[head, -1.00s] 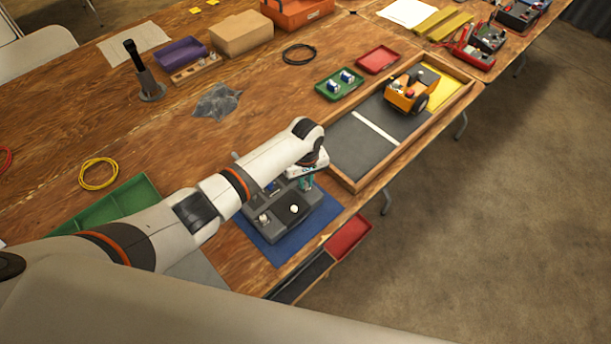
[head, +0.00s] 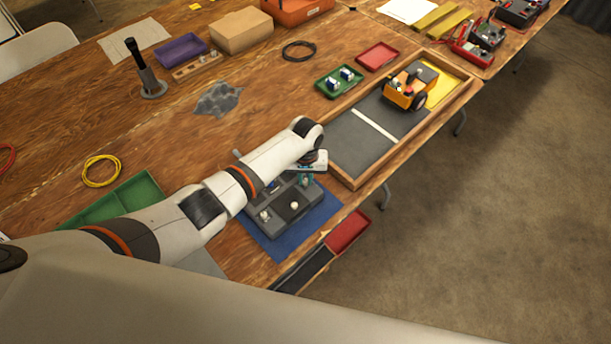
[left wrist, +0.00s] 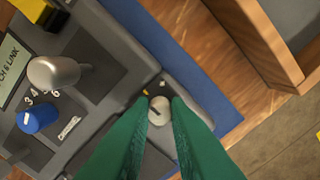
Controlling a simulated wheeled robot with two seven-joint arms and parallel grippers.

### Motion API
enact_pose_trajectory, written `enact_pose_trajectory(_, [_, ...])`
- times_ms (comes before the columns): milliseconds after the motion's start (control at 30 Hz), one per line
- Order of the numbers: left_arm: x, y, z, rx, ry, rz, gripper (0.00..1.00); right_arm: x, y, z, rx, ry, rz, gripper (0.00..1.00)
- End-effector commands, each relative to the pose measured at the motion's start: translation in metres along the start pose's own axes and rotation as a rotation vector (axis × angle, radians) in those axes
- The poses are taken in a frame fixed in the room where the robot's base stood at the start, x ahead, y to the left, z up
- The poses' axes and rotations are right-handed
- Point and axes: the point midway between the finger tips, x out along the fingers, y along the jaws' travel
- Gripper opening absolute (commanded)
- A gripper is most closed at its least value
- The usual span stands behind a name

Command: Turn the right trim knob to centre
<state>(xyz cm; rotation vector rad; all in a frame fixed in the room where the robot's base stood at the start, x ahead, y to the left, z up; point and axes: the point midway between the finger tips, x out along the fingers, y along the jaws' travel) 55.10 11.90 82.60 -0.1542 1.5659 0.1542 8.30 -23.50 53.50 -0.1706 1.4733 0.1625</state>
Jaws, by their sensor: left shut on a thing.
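The dark grey control box (head: 276,222) lies on a blue mat (head: 306,232) near the table's front edge. My left gripper (head: 306,180) reaches down over its right part. In the left wrist view its two green fingers (left wrist: 159,108) are shut on a small pale round knob (left wrist: 159,110) with a dark line on its top, which I take for the right trim knob. A small yellow mark shows beside that knob. A silver ball-topped lever (left wrist: 56,71) and a blue knob (left wrist: 38,117) beside printed numbers are on the same box. My right gripper is not in view.
A wood-framed tray (head: 352,186) with an orange wheeled vehicle (head: 408,92) stands right of the box. A red bin (head: 347,232) hangs at the front edge. A green tray (head: 122,205) lies to the left.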

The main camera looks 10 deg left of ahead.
Motion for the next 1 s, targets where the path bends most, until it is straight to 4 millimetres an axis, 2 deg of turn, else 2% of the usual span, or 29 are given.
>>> enact_pose_trajectory(200, [0.001,0.0,-0.001,-0.001,0.001,0.0,0.0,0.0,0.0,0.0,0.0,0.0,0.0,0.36])
enact_pose_trajectory(233, [0.001,0.0,-0.001,-0.001,0.001,0.0,0.2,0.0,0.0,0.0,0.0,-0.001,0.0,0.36])
enact_pose_trajectory(333, [0.0,0.0,0.0,-0.001,0.001,0.0,0.37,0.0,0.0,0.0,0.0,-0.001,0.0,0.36])
enact_pose_trajectory(700, [-0.005,0.0,0.0,-0.002,0.0,-0.001,0.38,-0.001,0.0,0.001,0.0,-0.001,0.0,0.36])
enact_pose_trajectory(867, [-0.03,-0.001,0.001,-0.002,-0.003,-0.003,0.38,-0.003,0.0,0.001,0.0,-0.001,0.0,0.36])
enact_pose_trajectory(1000, [-0.06,0.0,0.001,-0.001,-0.004,-0.002,0.38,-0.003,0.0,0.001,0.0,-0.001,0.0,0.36])
